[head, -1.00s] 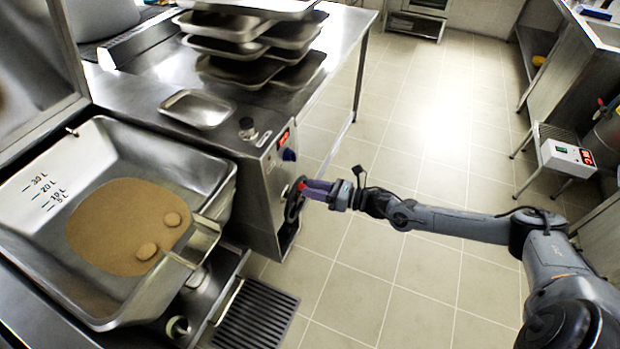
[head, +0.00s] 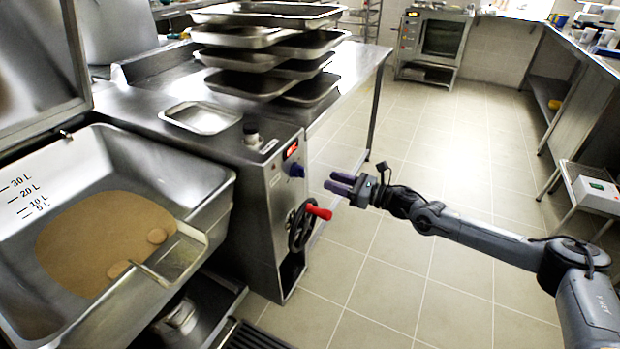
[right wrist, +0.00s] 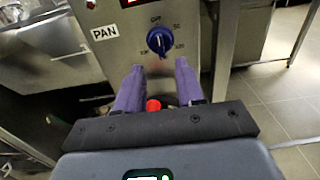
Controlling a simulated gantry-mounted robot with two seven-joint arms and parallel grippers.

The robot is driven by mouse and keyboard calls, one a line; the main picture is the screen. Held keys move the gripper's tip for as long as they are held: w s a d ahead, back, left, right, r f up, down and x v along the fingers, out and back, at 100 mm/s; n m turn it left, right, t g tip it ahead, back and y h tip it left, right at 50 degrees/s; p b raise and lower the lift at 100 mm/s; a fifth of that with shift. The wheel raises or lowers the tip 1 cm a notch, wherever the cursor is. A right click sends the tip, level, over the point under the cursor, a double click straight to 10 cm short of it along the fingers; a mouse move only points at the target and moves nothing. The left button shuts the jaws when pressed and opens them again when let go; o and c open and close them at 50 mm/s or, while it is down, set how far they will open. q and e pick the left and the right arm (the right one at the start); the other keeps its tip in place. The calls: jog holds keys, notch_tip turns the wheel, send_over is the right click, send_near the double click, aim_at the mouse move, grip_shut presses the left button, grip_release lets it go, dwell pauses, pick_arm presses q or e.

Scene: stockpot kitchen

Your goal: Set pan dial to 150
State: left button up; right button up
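The pan dial is a blue knob (head: 296,170) on the steel control panel, below a red display (head: 290,149). In the right wrist view the dial (right wrist: 159,40) sits under a lit display, beside a "PAN" label (right wrist: 104,33), with small scale marks around it. My right gripper (head: 341,184) is open and empty, its purple fingers apart. It is to the right of the dial and does not touch it. In the right wrist view the fingers (right wrist: 158,82) point toward the panel below the dial. My left gripper is not in view.
A handwheel (head: 302,226) with a red handle (head: 319,212) is just below the dial, close to my right gripper. The open pan (head: 200,181) holding brown liquid is at left. Stacked trays (head: 265,50) stand behind.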

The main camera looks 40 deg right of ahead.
aim_at(299, 171)
jog(key=b+x, duration=0.3)
jog(key=x, duration=0.5)
jog(key=shift+w, duration=0.25)
jog(key=shift+a, duration=0.1)
jog(key=shift+c, duration=0.3)
grip_shut()
